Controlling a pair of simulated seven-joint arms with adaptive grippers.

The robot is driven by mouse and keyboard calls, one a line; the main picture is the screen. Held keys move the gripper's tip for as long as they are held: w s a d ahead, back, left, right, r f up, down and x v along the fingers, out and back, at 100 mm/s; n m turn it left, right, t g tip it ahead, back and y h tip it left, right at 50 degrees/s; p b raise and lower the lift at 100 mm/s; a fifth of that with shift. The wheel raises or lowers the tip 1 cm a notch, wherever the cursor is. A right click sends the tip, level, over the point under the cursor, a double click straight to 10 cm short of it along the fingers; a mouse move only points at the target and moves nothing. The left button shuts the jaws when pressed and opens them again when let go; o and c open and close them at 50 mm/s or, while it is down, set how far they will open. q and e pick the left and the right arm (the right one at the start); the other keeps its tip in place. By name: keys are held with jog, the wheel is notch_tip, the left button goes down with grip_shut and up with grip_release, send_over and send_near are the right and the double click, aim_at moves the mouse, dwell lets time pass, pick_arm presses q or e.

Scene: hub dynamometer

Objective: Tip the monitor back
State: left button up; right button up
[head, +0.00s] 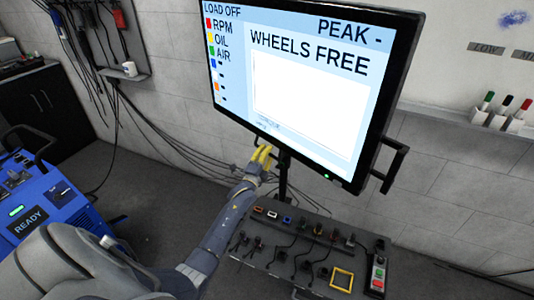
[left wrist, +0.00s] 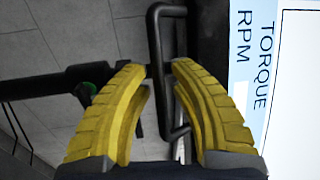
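The monitor (head: 300,72) is a large flat screen reading "WHEELS FREE", on a dark post, with a black handle (head: 395,165) on its right side. My left gripper (head: 262,153) has yellow fingers and is at the monitor's lower left edge. In the left wrist view, the near black handle (left wrist: 157,40) runs between or just past the fingertips of that gripper (left wrist: 159,67). The fingertips are close together, with a narrow gap around the bar; firm contact cannot be made out. Part of the screen (left wrist: 290,100) shows at right. My right gripper is not visible.
A dark panel (head: 262,265) with several plugs and a red-green button box (head: 378,274) lies below the monitor. A blue console (head: 45,205) reading "READY" stands at left. Cables hang along the grey wall. Markers (head: 500,112) stand on a shelf at right.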

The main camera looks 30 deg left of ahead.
pick_arm(q)
grip_shut()
dwell(0.6)
